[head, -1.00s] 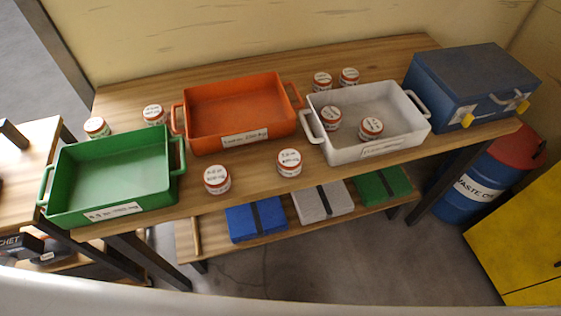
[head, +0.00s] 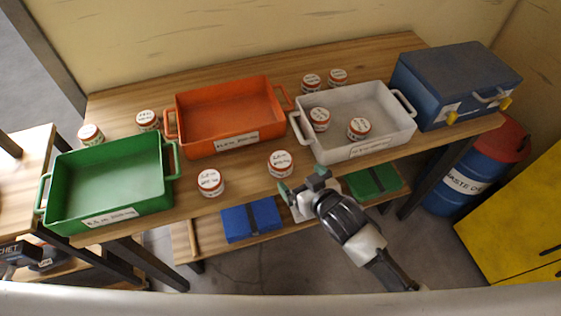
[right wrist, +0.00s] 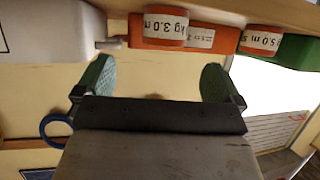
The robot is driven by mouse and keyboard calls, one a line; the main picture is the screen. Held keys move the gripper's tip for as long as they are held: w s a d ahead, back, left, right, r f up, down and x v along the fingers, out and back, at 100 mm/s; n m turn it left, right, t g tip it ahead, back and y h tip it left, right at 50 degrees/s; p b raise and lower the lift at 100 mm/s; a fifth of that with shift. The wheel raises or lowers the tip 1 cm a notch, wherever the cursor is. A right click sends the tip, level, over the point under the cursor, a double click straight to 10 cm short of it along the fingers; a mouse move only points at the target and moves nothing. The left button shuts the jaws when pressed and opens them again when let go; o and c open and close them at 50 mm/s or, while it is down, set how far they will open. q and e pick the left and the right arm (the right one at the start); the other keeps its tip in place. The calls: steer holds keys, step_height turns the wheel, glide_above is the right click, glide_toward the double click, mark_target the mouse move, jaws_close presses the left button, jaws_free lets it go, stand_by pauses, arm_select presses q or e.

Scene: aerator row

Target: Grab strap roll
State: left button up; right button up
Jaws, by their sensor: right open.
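Which item is the strap roll I cannot tell for sure; several small round labelled pieces with red-orange sides stand on the bench. One (head: 281,163) is in front of the orange tray, and another (head: 210,182) is left of it. In the right wrist view, upside down, one piece (right wrist: 165,25) reads about "3.0 kg" and another (right wrist: 262,40) about "5.0 m". My right gripper (head: 303,185) is at the bench's front edge, just below the front piece in the head view. Its green fingertips (right wrist: 155,80) are apart with nothing between them. My left gripper is out of view.
Green (head: 172,190), orange (head: 220,147) and white (head: 345,152) trays stand on the bench; the white one holds two labelled pieces. A blue case (head: 455,85) is at the right end. Blue (head: 250,220) and green (head: 372,183) blocks lie on the lower shelf. A blue drum (head: 465,180) stands at right.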

mark_target(284, 164)
steer(key=w+a, duration=0.1)
steer(key=w, duration=0.1)
steer(key=w+a, duration=0.1)
steer(key=shift+w+a+f, duration=0.2)
steer(key=shift+w+a, duration=0.1)
steer(key=shift+w, duration=0.1)
steer(key=shift+p+x, duration=0.9)
steer(key=shift+x, duration=2.15)
steer(key=shift+s+f, duration=0.15)
steer(key=shift+s, duration=0.05)
steer(key=c, duration=1.1)
